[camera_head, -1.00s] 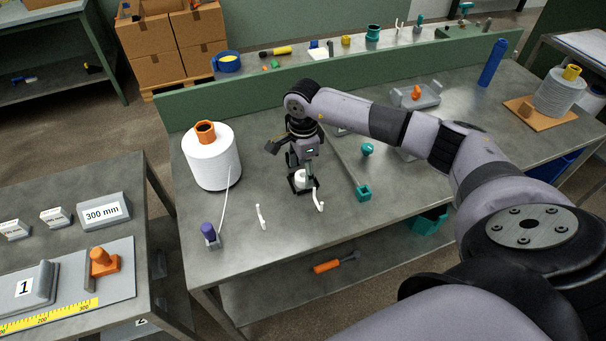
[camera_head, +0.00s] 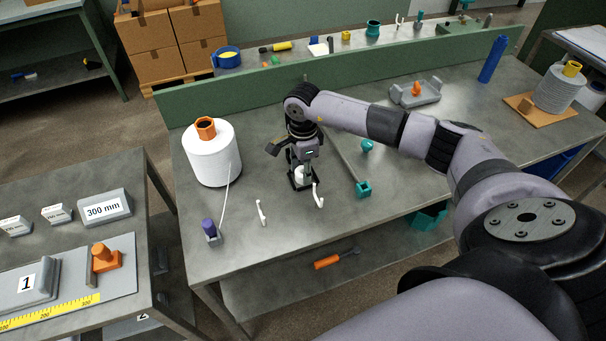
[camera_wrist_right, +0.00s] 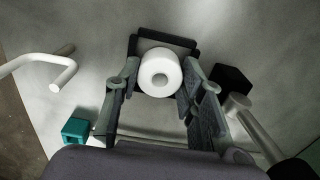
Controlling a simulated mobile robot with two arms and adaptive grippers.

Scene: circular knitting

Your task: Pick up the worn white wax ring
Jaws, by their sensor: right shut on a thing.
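The white wax ring (camera_wrist_right: 160,72) is a short white cylinder with a round hole in its top, seen from above in the right wrist view. It shows small and partly covered in the head view (camera_head: 300,173). My right gripper (camera_head: 302,176) points down at the workbench, with its fingers on either side of the ring. In the wrist view the right gripper (camera_wrist_right: 161,82) is shut on it. A dark square edge (camera_wrist_right: 165,41) lies just behind the ring; I cannot tell if the ring is clear of the surface. My left gripper is not in view.
White hooks (camera_head: 262,212) and (camera_head: 318,195) stand close to the right gripper. A teal block (camera_head: 364,190) is to its right. A large white yarn cone (camera_head: 212,160) and a purple-topped piece (camera_head: 209,228) are to its left. A green ledge (camera_head: 250,95) runs behind.

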